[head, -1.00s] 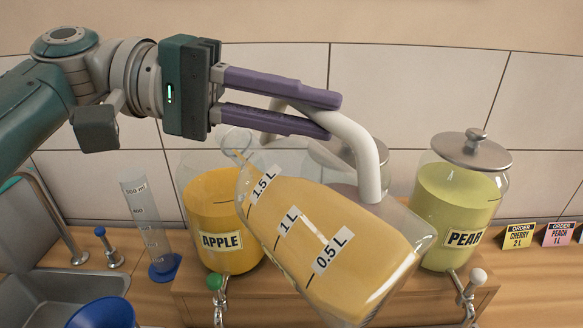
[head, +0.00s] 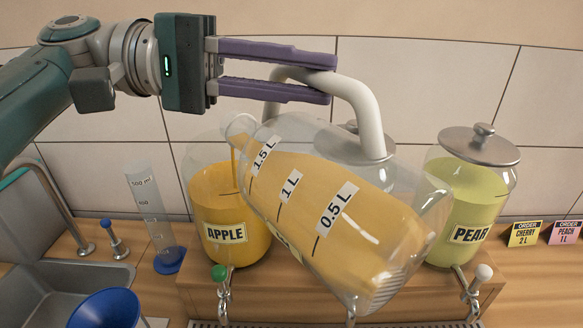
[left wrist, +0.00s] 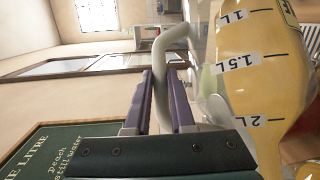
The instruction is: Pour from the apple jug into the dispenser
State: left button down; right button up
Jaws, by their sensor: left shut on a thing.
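My left gripper (head: 332,78) is shut on the white handle of the apple jug (head: 300,225), a clear jug with litre marks and orange juice. The jug is tilted steeply with its spout to the left, over the open top of the APPLE dispenser (head: 215,205). A thin orange stream runs from the spout into the dispenser. The dispenser holds orange juice and has a green-knobbed tap (head: 221,275). The jug and its handle (left wrist: 172,38) also show in the left wrist view, with the purple fingers (left wrist: 160,95) around the handle. My right gripper is out of view.
A PEAR dispenser (head: 462,215) with a metal lid stands right on the wooden stand (head: 200,295). Another lidded dispenser is mostly hidden behind the jug. A measuring cylinder (head: 150,215), a blue funnel (head: 105,310) and a sink (head: 70,285) are left. Order cards (head: 524,234) stand right.

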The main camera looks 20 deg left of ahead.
pick_arm(q)
jog(key=shift+w+a+r+n+h+b, duration=0.25)
jog(key=shift+a+r+h, duration=0.1)
jog(key=shift+r, duration=0.2)
jog(key=shift+w+a+r+n+h+b, duration=0.25)
jog(key=shift+a+r+h, duration=0.1)
jog(key=shift+r, duration=0.15)
dwell(3.4)
jog(key=shift+s+d+f+m+y+p, duration=0.3)
jog(key=shift+s+d+f, duration=0.1)
jog(key=shift+f, duration=0.25)
jog(key=shift+d, duration=0.1)
